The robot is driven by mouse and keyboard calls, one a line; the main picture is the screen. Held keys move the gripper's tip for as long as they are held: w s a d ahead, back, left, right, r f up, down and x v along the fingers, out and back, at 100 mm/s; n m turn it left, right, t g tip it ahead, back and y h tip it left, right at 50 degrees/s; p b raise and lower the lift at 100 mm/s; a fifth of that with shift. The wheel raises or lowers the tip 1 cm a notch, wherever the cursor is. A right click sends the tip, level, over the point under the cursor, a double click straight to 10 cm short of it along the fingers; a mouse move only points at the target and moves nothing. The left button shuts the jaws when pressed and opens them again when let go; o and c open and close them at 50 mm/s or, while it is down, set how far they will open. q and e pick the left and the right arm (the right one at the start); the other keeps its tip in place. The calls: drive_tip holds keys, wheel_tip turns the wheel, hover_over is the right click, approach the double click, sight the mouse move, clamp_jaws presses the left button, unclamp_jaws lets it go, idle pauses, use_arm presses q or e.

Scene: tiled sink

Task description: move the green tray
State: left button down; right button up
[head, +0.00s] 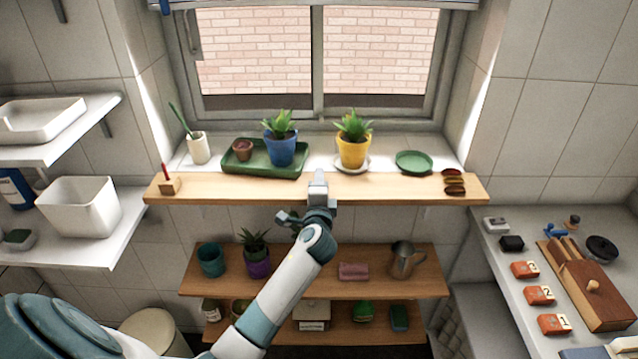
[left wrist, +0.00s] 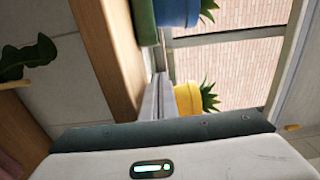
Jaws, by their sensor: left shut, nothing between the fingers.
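The green tray (head: 250,173) sits on the window sill, left of centre, behind the wooden ledge (head: 400,187). A small terracotta pot (head: 242,151) and a blue pot with a spiky plant (head: 282,150) stand in it. My left gripper (head: 318,177) is shut and empty at the wooden ledge, just right of the tray's right end and apart from it. In the left wrist view the shut fingers (left wrist: 158,97) point between the green tray (left wrist: 144,22) and the yellow pot (left wrist: 188,98). My right gripper is not in view.
A yellow potted plant (head: 353,148) on a white saucer stands right of my gripper, with a green saucer (head: 413,161) farther right. A white cup (head: 199,148) stands left of the tray. Lower shelves hold pots and a metal jug (head: 403,260).

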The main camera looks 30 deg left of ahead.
sight(305, 182)
use_arm(q)
drive_tip(key=shift+p+x, duration=0.3)
drive_tip(key=shift+x, duration=0.9)
drive_tip(key=shift+s+a+r+p, duration=0.1)
drive_tip(key=shift+s+a+p, duration=0.8)
drive_tip(key=shift+s+p, duration=0.1)
drive_tip(key=shift+s+a, duration=0.4)
drive_tip(key=shift+s, duration=0.1)
